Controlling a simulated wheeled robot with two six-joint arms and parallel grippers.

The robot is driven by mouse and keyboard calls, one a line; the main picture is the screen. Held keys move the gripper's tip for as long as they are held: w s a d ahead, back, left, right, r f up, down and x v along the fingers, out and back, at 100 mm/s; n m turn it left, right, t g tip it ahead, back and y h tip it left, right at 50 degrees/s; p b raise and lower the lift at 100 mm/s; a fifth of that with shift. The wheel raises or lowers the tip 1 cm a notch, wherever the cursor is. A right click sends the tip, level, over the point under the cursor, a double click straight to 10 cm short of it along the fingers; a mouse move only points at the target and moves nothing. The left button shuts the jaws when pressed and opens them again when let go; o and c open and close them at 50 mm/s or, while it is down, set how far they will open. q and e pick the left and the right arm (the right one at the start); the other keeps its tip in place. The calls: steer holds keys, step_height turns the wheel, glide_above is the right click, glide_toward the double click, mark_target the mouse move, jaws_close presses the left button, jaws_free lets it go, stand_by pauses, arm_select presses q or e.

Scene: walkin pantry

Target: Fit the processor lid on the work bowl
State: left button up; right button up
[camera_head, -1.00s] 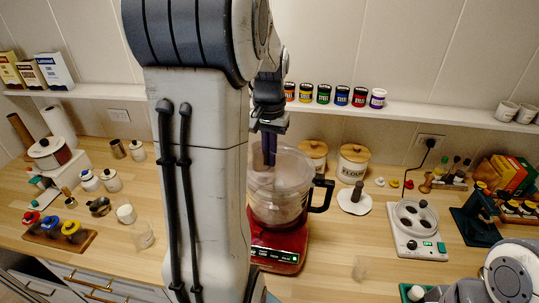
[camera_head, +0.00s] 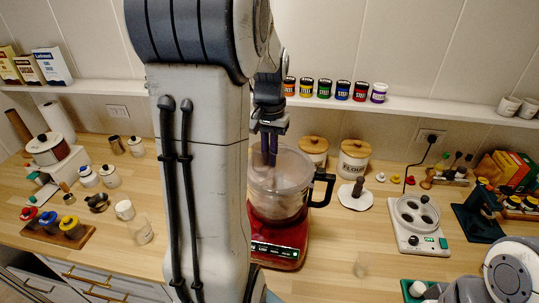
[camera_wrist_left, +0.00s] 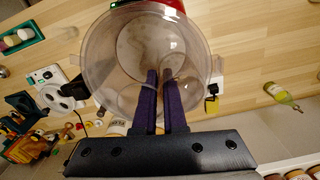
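The food processor has a red base (camera_head: 285,245) and a clear work bowl (camera_head: 290,203) with a black handle (camera_head: 322,190) on its right. My left gripper (camera_head: 269,158) points down over the bowl's mouth, its purple fingers close together. In the left wrist view the fingertips (camera_wrist_left: 160,72) straddle a narrow clear part, which I take to be the processor lid (camera_wrist_left: 194,50). Lid and bowl are both transparent and overlap, so I cannot tell whether the lid touches the rim or how level it is. My right gripper is out of view.
A white disc with a dark stem (camera_head: 356,195) lies right of the bowl. A flour canister (camera_head: 353,160) stands behind it. A white cooker with round wells (camera_head: 416,224) is further right. My left arm hides the counter left of the bowl.

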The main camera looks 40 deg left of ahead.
arm_select(q)
steer(key=o, duration=0.3)
steer(key=shift+r, duration=0.15)
step_height(320, 180, up, 10)
steer(key=shift+r+b, duration=0.15)
steer(key=shift+b, duration=0.65)
